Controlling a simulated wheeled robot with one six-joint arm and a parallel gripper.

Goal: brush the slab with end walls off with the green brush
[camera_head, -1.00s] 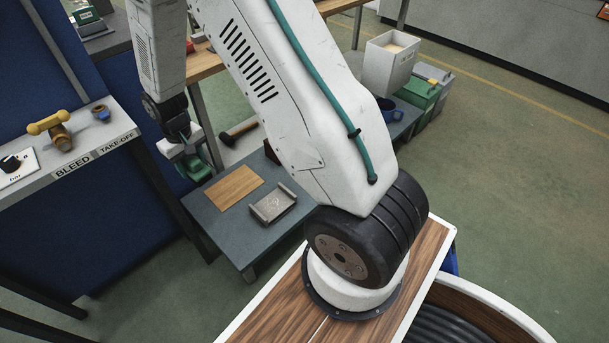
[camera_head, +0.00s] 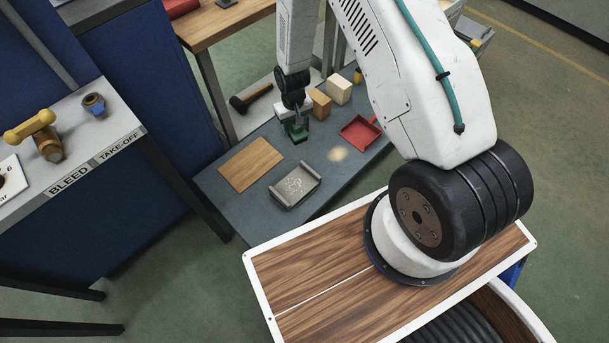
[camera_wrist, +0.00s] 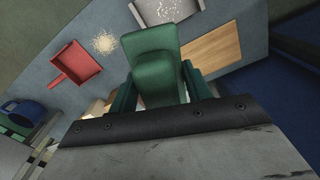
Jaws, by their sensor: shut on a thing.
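The slab with end walls (camera_head: 296,186) is a grey tray-like piece lying on the low blue-grey table, with pale specks on its top. It also shows at the top of the wrist view (camera_wrist: 168,10), partly cut off. My gripper (camera_head: 294,124) is shut on the green brush (camera_head: 297,134), which it holds above the table, behind the slab in the head view. In the wrist view the green brush (camera_wrist: 158,60) fills the middle between my fingers. Its bristles are hidden from view.
A wooden board (camera_head: 251,164) lies left of the slab. A pale crumb pile (camera_head: 338,154) and a red dustpan (camera_head: 360,131) lie to its right. Wooden blocks (camera_head: 338,90) and a hammer (camera_head: 252,98) are behind. A valve bench (camera_head: 110,125) stands at left.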

